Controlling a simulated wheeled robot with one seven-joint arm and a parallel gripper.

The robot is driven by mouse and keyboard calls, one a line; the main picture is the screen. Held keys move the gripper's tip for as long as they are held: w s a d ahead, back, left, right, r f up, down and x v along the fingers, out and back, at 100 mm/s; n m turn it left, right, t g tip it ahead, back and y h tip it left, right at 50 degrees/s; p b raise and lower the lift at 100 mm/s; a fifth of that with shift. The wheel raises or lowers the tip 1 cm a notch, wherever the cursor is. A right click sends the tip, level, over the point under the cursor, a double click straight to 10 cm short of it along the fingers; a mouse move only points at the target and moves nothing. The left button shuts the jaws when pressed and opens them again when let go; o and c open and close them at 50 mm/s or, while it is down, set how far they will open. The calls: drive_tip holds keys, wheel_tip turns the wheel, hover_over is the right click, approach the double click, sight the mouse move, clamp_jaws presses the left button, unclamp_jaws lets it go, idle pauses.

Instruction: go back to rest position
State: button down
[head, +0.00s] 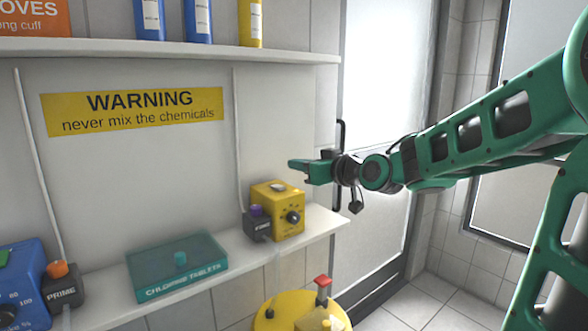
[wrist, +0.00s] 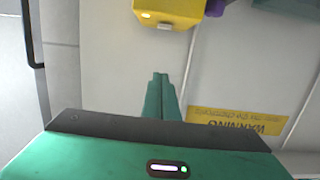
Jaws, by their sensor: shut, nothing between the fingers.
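My gripper (head: 293,163) is at the end of my green arm, which reaches in from the right in the head view. It is in the air above the yellow box and apart from it. In the wrist view the two green fingers (wrist: 159,84) lie together, shut and empty.
A lower shelf (head: 330,217) carries a yellow box with a dial (head: 268,218), a teal chlorine tablets box (head: 165,272) and a blue box (head: 22,290). An upper shelf (head: 290,55) holds bottles. A yellow round-topped thing (head: 280,310) stands below. A door with a black handle (head: 339,140) is behind my gripper.

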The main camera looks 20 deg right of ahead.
idle(0.3)
drive_tip(key=s+d+f+m+g+h, duration=0.4)
drive_tip(key=s+d+f+g, duration=0.45)
drive_tip(key=s+f, duration=0.65)
drive_tip(key=s+d+f+m+g, duration=0.2)
drive_tip(key=s+f+m+g, duration=0.1)
drive_tip(key=s, duration=0.9)
drive_tip(key=s+d+f+m+g, duration=0.3)
drive_tip(key=s+f+g, duration=0.1)
drive_tip(key=s, duration=0.9)
drive_tip(key=shift+s+h, duration=0.15)
drive_tip(key=shift+h, duration=0.25)
drive_tip(key=shift+f, duration=0.1)
drive_tip(key=shift+w+d+f, duration=0.1)
drive_tip(key=shift+w+f, duration=0.15)
drive_tip(key=shift+w, duration=0.4)
